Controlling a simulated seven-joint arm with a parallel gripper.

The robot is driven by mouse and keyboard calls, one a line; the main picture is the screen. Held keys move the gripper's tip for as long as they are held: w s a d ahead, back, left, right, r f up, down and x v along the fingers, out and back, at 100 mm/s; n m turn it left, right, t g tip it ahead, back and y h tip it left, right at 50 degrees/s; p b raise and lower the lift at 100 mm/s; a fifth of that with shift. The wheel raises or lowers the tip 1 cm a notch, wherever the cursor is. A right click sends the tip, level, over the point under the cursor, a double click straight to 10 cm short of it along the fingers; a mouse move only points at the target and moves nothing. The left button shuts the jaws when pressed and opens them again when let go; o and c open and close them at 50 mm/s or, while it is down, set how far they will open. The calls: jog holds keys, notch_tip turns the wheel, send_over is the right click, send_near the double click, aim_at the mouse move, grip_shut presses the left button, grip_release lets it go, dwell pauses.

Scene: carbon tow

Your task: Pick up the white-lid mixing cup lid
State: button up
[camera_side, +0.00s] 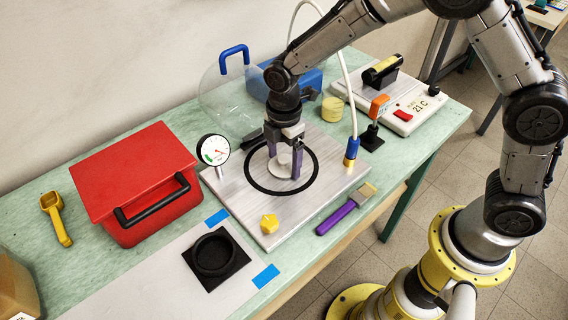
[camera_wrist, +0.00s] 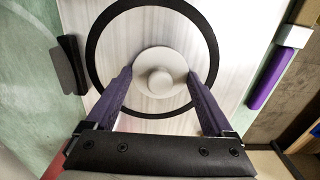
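The white lid (camera_wrist: 160,72), a round pale disc with a small raised knob, lies on the light board inside a black ring (camera_side: 261,188). In the side view, the lid (camera_side: 284,160) is partly covered by my fingers. My gripper (camera_side: 284,164) points down over it, with one purple finger on either side. In the wrist view, my gripper (camera_wrist: 160,74) is open, its fingertips beside the lid's left and right edges. I cannot tell whether they touch the rim. The knob stands between the fingers.
A red box (camera_side: 135,180) is to the left. A clear dome (camera_side: 232,95) stands behind.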

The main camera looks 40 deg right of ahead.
jog(key=shift+c, duration=1.4)
jog(key=shift+r, duration=0.1)
